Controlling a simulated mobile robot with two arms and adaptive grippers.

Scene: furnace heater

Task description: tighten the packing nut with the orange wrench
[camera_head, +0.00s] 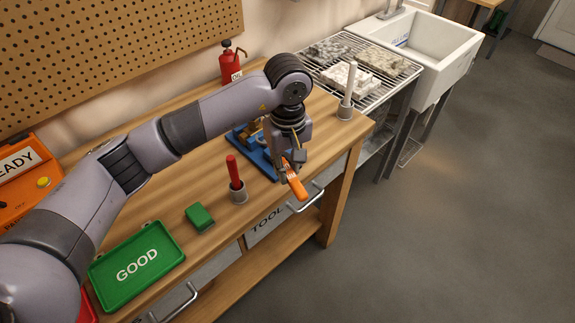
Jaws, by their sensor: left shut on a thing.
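The orange wrench (294,181) is in my left gripper (287,168), which is shut on it. The wrench points down and toward the front edge of the wooden bench. A blue fixture (257,153) with brass-coloured parts sits on the bench, just left of and partly behind my left gripper. The packing nut cannot be made out; my gripper and arm cover part of the fixture. I cannot tell whether the wrench touches the fixture. My right gripper is not in view.
A red-handled tool stands in a grey holder (239,196) near the fixture. A green block (200,217) and a green GOOD tray (122,283) lie left. A white rod (349,84) stands at the bench's right end. A red oil can (231,66) is behind.

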